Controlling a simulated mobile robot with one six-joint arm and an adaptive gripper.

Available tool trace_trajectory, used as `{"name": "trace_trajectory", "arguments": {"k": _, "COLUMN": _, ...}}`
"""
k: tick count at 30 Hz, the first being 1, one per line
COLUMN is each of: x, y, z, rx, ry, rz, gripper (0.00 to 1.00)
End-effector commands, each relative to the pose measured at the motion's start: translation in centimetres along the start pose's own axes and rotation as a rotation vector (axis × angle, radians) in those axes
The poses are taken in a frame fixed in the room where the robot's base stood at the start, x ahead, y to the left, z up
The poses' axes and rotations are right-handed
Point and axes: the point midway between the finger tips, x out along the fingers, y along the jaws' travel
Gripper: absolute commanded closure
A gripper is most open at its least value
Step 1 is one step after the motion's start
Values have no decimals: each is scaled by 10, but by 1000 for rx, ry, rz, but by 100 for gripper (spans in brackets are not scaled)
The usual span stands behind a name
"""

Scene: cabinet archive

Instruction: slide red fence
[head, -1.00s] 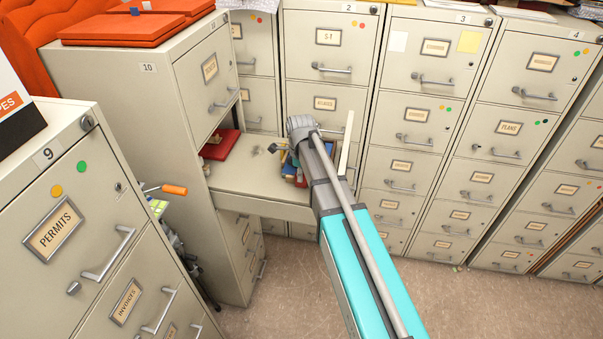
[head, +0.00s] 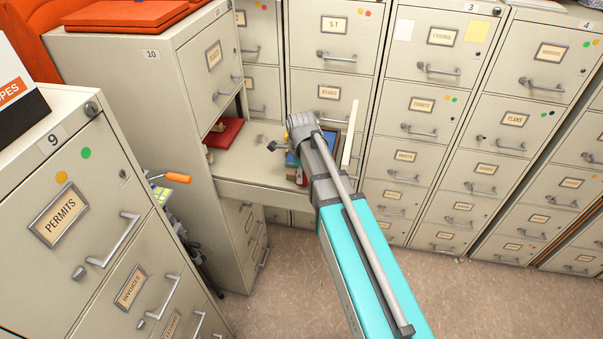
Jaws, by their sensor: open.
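Cabinet 10 (head: 195,150) has an open compartment with a pale pulled-out shelf (head: 236,176). A flat red thing (head: 228,131) lies at the shelf's back left, partly hidden by the cabinet side. A smaller red piece (head: 300,178) shows beside my arm, next to a blue thing (head: 292,160). I cannot tell which red thing is the fence. My gripper (head: 275,147) shows only as a small dark part left of the arm's end, over the shelf and right of the flat red thing. It looks open and empty, apart from that thing. My arm hides much of the shelf's right side.
A thin cream upright panel (head: 349,135) stands just right of my arm. Cabinet 9 (head: 85,190) is close at front left. A cart with an orange handle (head: 178,178) stands between cabinets 9 and 10. Several closed cabinets line the back. Floor (head: 480,300) is clear at right.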

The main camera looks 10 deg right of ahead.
Motion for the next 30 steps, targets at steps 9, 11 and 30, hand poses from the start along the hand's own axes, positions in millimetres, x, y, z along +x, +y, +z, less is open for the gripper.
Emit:
{"name": "trace_trajectory", "arguments": {"k": 9, "x": 0, "y": -1, "z": 0, "rx": 0, "ry": 0, "rz": -2, "gripper": 46}}
{"name": "trace_trajectory", "arguments": {"k": 11, "x": -1, "y": -1, "z": 0, "rx": -1, "ry": 0, "rz": -3, "gripper": 46}}
{"name": "trace_trajectory", "arguments": {"k": 30, "x": -41, "y": 2, "z": -12, "rx": -475, "ry": 99, "rz": -81, "gripper": 46}}
